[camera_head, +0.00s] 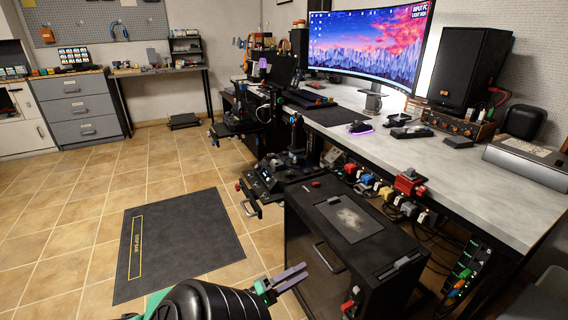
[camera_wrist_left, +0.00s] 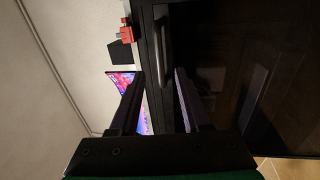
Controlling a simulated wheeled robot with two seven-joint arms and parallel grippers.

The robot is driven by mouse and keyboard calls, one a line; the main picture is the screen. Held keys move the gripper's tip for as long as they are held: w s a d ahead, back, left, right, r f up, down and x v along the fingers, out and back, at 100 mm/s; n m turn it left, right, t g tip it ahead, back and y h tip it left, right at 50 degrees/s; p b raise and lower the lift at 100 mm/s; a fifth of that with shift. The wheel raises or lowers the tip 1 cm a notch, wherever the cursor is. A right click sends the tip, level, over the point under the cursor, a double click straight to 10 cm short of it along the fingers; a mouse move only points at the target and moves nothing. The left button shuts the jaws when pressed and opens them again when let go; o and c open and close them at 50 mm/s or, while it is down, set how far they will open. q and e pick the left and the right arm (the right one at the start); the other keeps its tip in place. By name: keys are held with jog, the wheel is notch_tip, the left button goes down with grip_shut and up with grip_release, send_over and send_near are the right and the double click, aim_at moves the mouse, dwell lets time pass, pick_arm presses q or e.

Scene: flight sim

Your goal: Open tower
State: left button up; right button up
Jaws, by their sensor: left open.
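The tower is a black box-shaped case (camera_head: 340,245) under the front edge of the desk, with a dark front panel and a grey pad on its top. A grey bar handle (camera_head: 329,258) sits on its front panel. My left gripper (camera_head: 291,276) is open and empty, in front of the panel and to the left of and below the handle in the head view. In the left wrist view the open fingers (camera_wrist_left: 155,102) point at the panel, and the handle (camera_wrist_left: 162,48) lies ahead, between their lines. They look apart from it. My right gripper is out of view.
A grey desk (camera_head: 470,165) with a curved monitor (camera_head: 365,42) and a speaker (camera_head: 468,68) runs along the right. Coloured plugs and cables hang at its edge behind the tower. A dark mat (camera_head: 180,245) lies on the open tiled floor at left.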

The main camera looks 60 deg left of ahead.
pick_arm(q)
jog(key=s+f, duration=0.1)
jog(key=s, duration=0.5)
jog(key=shift+d+f, duration=0.1)
